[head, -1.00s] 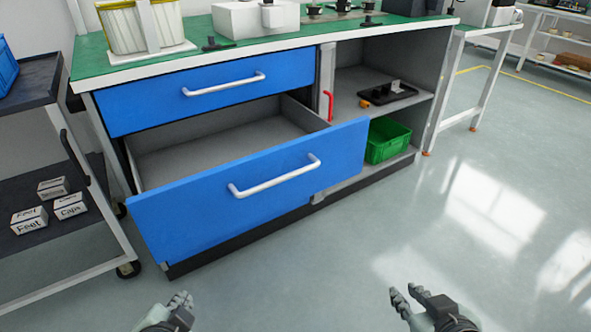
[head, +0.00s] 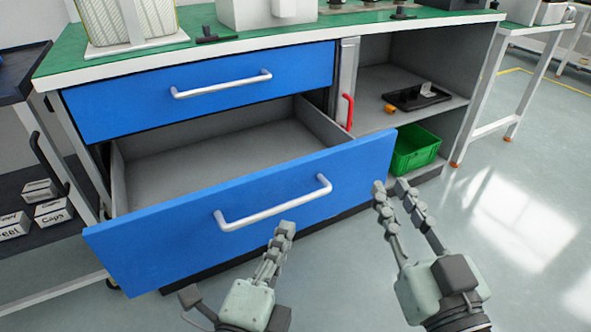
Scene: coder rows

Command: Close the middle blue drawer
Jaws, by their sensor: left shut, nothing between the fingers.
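The open blue drawer (head: 160,245) is the lower of the two blue drawers in the head view. It is pulled well out, and its grey inside (head: 215,160) is empty. Its front has a silver bar handle (head: 275,207). My left gripper (head: 285,231) is shut and empty, with its tips just below the handle in the picture; I cannot tell if they touch the front.
The upper blue drawer (head: 120,105) is closed under the green worktop (head: 60,60). To the right, open shelves hold a black tray (head: 417,97) and a green crate (head: 415,149). A dark cart (head: 20,90) stands at the left. Floor at the right is clear.

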